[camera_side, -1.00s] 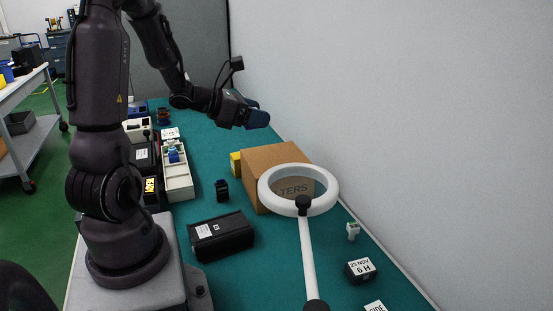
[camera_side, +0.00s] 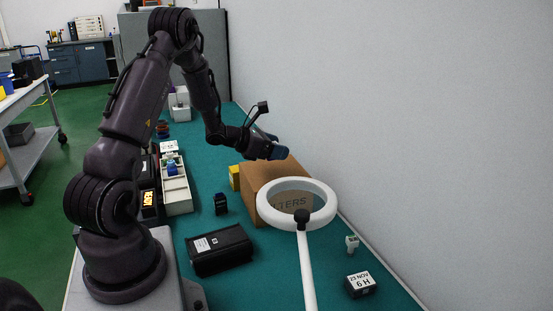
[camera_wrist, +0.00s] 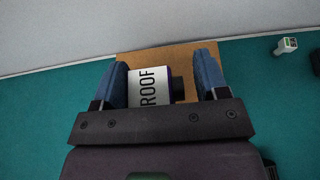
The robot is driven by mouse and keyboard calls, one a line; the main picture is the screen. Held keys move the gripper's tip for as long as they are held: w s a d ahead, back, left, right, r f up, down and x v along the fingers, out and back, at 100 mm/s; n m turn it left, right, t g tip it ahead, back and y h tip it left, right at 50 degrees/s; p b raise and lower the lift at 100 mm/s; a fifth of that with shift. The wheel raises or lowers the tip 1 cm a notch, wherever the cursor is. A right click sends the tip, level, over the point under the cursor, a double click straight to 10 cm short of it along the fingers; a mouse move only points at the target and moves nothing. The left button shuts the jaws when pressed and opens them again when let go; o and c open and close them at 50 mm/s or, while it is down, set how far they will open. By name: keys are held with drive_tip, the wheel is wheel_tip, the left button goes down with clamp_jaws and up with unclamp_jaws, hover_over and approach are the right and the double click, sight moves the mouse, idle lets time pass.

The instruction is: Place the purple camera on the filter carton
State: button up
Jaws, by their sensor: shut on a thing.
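My gripper (camera_side: 274,150) is low over the back part of the brown filter carton (camera_side: 252,202), close to its top in the side view. In the wrist view, its blue fingers (camera_wrist: 162,66) are shut on the purple camera (camera_wrist: 151,86). The camera shows a white label reading "ROOF", a thin purple edge and a dark part on its right. The carton (camera_wrist: 184,56) lies beneath it in the wrist view. I cannot tell whether the camera touches the carton. The side view does not clearly show the camera.
A white ring on a stand (camera_side: 308,222) partly hides the carton from the side. A yellow box (camera_side: 234,177) is beside the carton. A black case (camera_side: 218,249), a small dark block (camera_side: 221,204) and a labelled block (camera_side: 360,284) lie on the green mat. The grey wall is close on the right.

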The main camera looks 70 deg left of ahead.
drive_tip(key=shift+w+a+f, duration=0.15)
drive_tip(key=shift+w+f, duration=0.05)
drive_tip(key=shift+f, duration=0.15)
drive_tip(key=shift+a+f, duration=0.1)
drive_tip(key=shift+f, duration=1.45)
drive_tip(key=o, duration=1)
drive_tip(key=shift+f, duration=0.15)
drive_tip(key=shift+c, duration=0.2)
